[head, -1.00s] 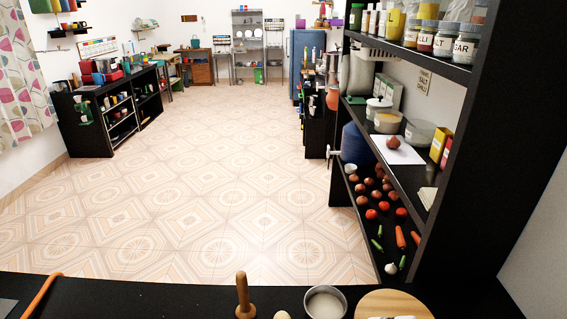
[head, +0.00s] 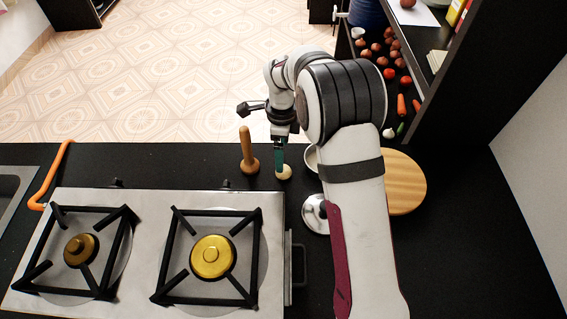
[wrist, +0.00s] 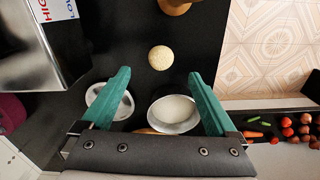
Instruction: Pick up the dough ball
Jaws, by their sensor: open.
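The dough ball (head: 284,173) is small, round and cream-coloured. It rests on the black counter, just right of the wooden masher's base. In the wrist view the dough ball (wrist: 160,57) lies ahead of the fingertips, centred between them and not touching either. My gripper (head: 279,160) shows above the dough ball in the head view, partly covering it. In the wrist view the two green fingers of my gripper (wrist: 158,76) are spread wide with nothing between them.
A wooden masher (head: 248,150) stands close left of the ball. A bowl of white contents (wrist: 174,113) and a shiny metal dish (head: 314,213) are nearby. A round wooden board (head: 407,180) lies to the right, and a stove (head: 150,250) is in front.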

